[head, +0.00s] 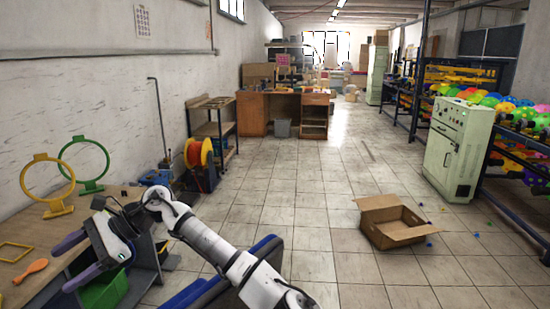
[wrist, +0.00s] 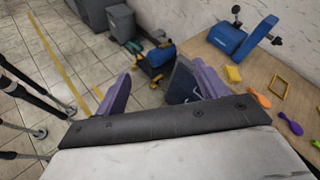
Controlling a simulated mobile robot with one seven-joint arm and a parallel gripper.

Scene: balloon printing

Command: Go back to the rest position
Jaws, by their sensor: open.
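My gripper (head: 74,260) is at the lower left of the head view, over the edge of the workbench (head: 25,242). Its two purple fingers are spread apart with nothing between them. In the wrist view my gripper (wrist: 160,88) also shows with its fingers apart, and the floor and bench edge lie beyond. An orange balloon (head: 31,270) lies flat on the bench to the left of the fingers. It also shows in the wrist view (wrist: 258,97), near a yellow square frame (wrist: 281,89).
A yellow ring stand (head: 47,180) and a green ring stand (head: 83,163) stand on the bench. A green bin (head: 104,291) is below my gripper. An open cardboard box (head: 392,222) lies on the floor. The middle aisle is clear.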

